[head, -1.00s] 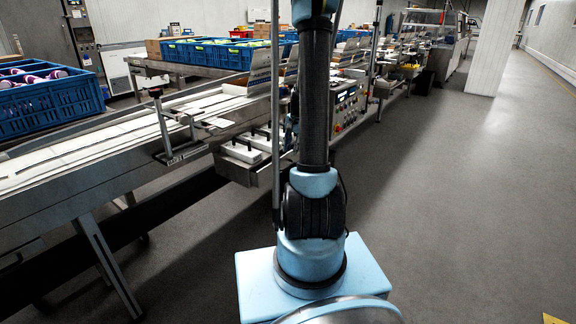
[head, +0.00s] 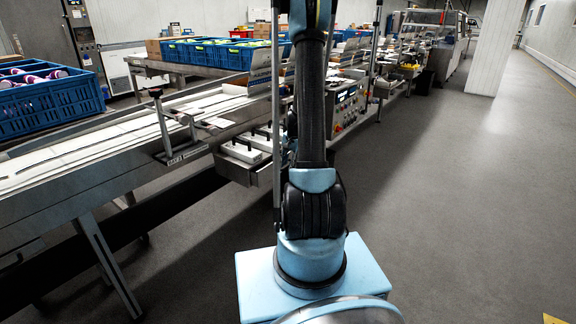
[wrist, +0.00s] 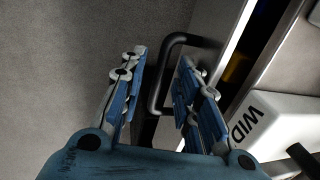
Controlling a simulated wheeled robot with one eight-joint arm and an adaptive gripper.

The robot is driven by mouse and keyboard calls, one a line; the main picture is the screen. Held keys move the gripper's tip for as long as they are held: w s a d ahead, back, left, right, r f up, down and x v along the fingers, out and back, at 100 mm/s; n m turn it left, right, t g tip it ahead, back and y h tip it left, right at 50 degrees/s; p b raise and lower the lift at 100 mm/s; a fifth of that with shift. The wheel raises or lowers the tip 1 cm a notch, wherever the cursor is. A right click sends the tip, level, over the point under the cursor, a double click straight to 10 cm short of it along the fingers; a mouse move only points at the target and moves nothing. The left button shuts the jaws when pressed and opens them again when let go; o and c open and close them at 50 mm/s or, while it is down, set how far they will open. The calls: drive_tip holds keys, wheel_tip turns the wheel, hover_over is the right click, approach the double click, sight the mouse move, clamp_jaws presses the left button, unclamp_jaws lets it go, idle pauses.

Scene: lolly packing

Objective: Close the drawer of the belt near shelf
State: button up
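The belt's drawer (head: 234,172) is open in the head view, under the conveyor and left of my arm. White boxes with black handles lie in it. In the wrist view, the black bar handle (wrist: 158,77) of the drawer lies between the two blue fingers of my gripper (wrist: 162,60). The fingers are apart and no grip on the handle shows. A white box (wrist: 277,122) marked "WID" lies inside the drawer at the right. In the head view my arm hides my gripper and part of the drawer.
The conveyor belt (head: 75,148) runs along the left, with a blue crate (head: 45,108) of purple-topped items beside it. A control panel (head: 347,106) with buttons is behind my arm. The grey floor (head: 450,200) at the right is clear.

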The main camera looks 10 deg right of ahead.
clamp_jaws()
drive_tip(key=shift+w+a, duration=1.4)
drive_tip(key=shift+w, duration=0.25)
unclamp_jaws()
drive_tip(key=shift+r, duration=0.1)
